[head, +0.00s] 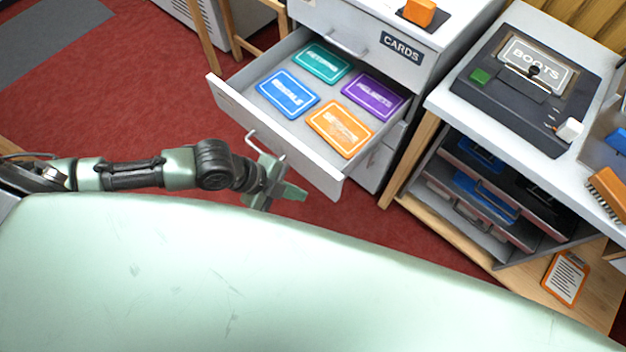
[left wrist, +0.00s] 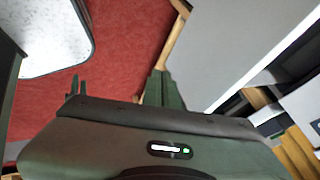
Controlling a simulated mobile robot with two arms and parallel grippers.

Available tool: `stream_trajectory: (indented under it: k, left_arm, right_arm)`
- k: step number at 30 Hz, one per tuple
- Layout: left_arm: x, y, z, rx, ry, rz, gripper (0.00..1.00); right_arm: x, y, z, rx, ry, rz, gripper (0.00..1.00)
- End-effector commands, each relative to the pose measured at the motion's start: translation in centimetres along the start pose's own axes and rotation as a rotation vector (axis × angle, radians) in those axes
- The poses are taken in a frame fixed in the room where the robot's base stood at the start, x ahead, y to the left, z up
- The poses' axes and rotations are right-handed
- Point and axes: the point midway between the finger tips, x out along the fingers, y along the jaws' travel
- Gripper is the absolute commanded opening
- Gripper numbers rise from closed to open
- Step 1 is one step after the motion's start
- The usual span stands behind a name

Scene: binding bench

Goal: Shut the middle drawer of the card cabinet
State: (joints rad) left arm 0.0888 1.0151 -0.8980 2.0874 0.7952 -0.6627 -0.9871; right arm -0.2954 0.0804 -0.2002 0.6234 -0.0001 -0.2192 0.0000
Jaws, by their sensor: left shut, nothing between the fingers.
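The card cabinet (head: 455,20) is white-grey, with a "CARDS" label on its upper front. Its middle drawer (head: 270,142) is pulled far out, below a shut top drawer (head: 322,30) with a bar handle. Green, blue, purple and orange cards lie flat in the open drawer. A bar handle (head: 266,146) is on the drawer's front. My left gripper (head: 285,190) is shut and empty, just outside the drawer front near that handle; I cannot tell if it touches. In the left wrist view its fingers (left wrist: 163,88) are beside a grey flat panel. My right gripper is not in view.
An orange block (head: 419,12) sits on the cabinet top. To the right stands a bench with a dark "BOOTS" press (head: 533,75) and drawers below. An orange clipboard (head: 566,278) lies low at right. Red floor (head: 130,100) left of the drawer is open.

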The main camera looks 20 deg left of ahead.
Motion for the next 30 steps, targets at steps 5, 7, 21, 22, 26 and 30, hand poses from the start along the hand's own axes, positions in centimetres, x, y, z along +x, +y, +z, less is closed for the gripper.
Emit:
stream_trajectory:
  k: [5,7,21,22,26,30]
  left_arm:
    - [2.5,-1.6,-0.1,0.0,0.0,-0.007,0.0]
    - [2.9,-2.4,-0.1,0.0,0.0,-0.005,0.0]
    - [3.7,-3.6,0.1,0.0,-0.001,-0.001,0.0]
    - [3.7,-3.6,0.1,0.0,-0.001,-0.001,0.0]
    - [3.8,-3.7,0.1,0.0,-0.001,-0.002,0.0]
    - [4.2,-4.5,0.1,0.001,0.0,-0.006,0.0]
  right_arm:
    - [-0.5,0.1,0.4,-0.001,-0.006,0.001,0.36]
    - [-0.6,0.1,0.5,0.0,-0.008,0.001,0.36]
    - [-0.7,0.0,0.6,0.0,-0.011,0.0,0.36]
    - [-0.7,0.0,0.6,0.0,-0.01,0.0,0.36]
    - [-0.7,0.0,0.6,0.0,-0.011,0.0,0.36]
    - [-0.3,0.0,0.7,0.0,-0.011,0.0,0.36]
